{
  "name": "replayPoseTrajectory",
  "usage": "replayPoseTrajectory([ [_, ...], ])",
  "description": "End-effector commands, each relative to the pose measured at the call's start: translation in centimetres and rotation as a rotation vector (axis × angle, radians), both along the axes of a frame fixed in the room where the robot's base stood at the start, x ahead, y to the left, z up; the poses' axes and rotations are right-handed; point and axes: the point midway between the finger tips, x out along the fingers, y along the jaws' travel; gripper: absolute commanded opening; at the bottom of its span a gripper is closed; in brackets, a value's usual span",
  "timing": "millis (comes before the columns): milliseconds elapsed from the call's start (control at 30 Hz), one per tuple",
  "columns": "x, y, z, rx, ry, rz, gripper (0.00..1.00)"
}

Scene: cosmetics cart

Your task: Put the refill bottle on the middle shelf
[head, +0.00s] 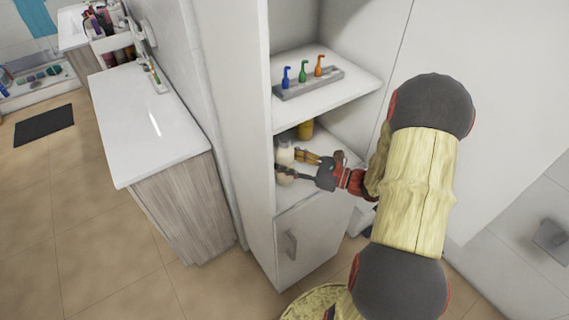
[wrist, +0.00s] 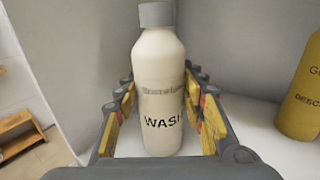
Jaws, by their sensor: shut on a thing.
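The refill bottle is a cream bottle (wrist: 160,95) with a grey cap and the word WASH on it. It stands upright between the fingers of my gripper (wrist: 160,125) in the wrist view, and my gripper is shut on it. In the head view my gripper (head: 298,167) reaches into the white cabinet, with the bottle (head: 284,155) partly hidden by the fingers. The bottle is over the shelf (head: 318,152) below the upper one. I cannot tell whether its base touches the shelf.
A yellow bottle (wrist: 308,92) stands to the right on the same shelf; it also shows in the head view (head: 305,130). The upper shelf (head: 355,84) holds a grey tray (head: 310,84) with three coloured pump tops. A closed cabinet door (head: 300,240) is below.

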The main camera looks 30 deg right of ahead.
Motion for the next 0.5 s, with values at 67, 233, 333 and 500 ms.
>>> replayPoseTrajectory([
  [67,0.03,-0.05,-0.11,-0.002,-0.003,0.000,0.05],
  [233,0.03,-0.05,0.04,-0.002,-0.003,0.000,0.05],
  [333,0.03,-0.05,-0.21,-0.001,-0.002,0.000,0.05],
  [500,0.01,-0.04,-0.23,-0.002,-0.001,0.000,0.49],
])
